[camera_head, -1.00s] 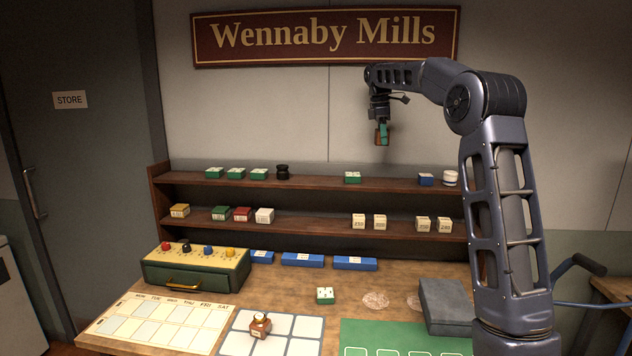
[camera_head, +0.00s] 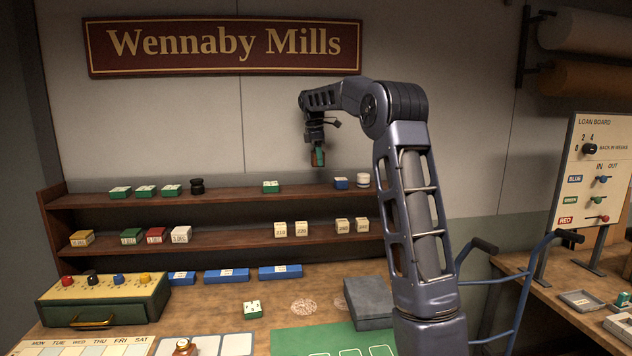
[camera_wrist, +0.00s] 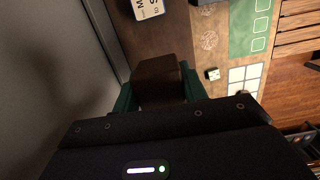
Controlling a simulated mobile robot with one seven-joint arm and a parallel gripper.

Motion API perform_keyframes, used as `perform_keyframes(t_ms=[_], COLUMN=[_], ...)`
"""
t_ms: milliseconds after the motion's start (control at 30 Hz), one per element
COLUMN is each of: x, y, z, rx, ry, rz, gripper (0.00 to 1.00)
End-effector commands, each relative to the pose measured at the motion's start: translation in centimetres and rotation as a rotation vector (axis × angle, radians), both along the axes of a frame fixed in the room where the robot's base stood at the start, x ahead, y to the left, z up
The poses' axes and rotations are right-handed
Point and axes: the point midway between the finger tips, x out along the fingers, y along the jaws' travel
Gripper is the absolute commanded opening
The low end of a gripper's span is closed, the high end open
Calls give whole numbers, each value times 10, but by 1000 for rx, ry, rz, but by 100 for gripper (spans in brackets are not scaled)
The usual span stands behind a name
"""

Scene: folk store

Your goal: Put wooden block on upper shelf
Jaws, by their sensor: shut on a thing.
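My gripper (camera_head: 317,157) is shut on a brown wooden block. In the wrist view the block (camera_wrist: 158,76) sits between the green fingertips, its far end hiding what lies behind it. In the head view the block is small and partly covered by a finger. The gripper hangs above the upper shelf (camera_head: 232,192), over the gap between a green box (camera_head: 271,187) and a blue box (camera_head: 341,183) in the picture. The block looks clear of the shelf board; its depth relative to the shelf is hard to tell.
A white round stack (camera_head: 363,181) stands at the upper shelf's right end; several green boxes and a black item (camera_head: 197,186) stand at its left. The lower shelf (camera_head: 215,238) holds several boxes. A grey box (camera_head: 369,304) sits on the table. A loan board (camera_head: 592,165) stands right.

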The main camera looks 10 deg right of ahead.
Motion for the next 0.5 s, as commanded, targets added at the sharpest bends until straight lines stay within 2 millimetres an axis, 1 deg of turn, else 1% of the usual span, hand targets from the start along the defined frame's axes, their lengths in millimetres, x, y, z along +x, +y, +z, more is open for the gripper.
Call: perform_keyframes(t_ms=[33,100,200,500], x=[0,0,0,0], y=[0,0,0,0], z=[-12,-25,-39,-58], rx=[-1,0,0,0], ry=[2,2,1,1], rz=[1,1,1,1], gripper=[19,19,19,19])
